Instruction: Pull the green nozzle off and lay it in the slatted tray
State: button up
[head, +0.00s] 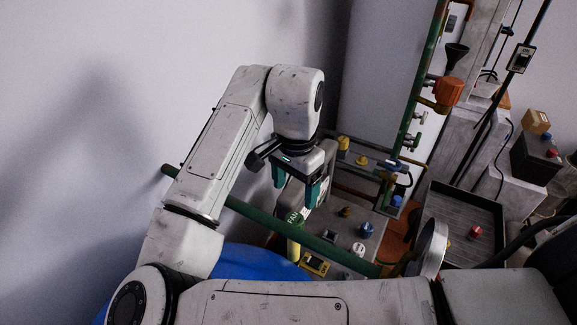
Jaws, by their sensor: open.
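My gripper (296,184) hangs from the white arm near the middle of the head view, with its teal fingers spread apart and pointing down. I see nothing held between them. Below it is a grey panel (335,228) with several coloured fittings. I cannot single out the green nozzle with certainty; it may be too small to tell or hidden behind the gripper or my arm. The dark tray (452,207) with a lined floor is at the right, apart from the gripper. A small red-topped piece (475,232) sits in it.
A long green pipe (265,218) crosses below the gripper, beside a yellow-green labelled piece (295,240). A round metal disc (432,248) stands near the tray's front left.

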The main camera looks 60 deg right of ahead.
aim_at(294, 218)
notch_tip(294, 218, down, 10)
jog(key=shift+f+p, duration=0.25)
jog(key=shift+p, duration=0.2)
jog(key=shift+c, duration=0.2)
jog(key=c, duration=1.2)
jog(key=shift+r+p, duration=1.75)
jog(key=shift+r, duration=0.25)
jog(key=shift+r+p, duration=1.7)
jog(key=shift+r, duration=0.3)
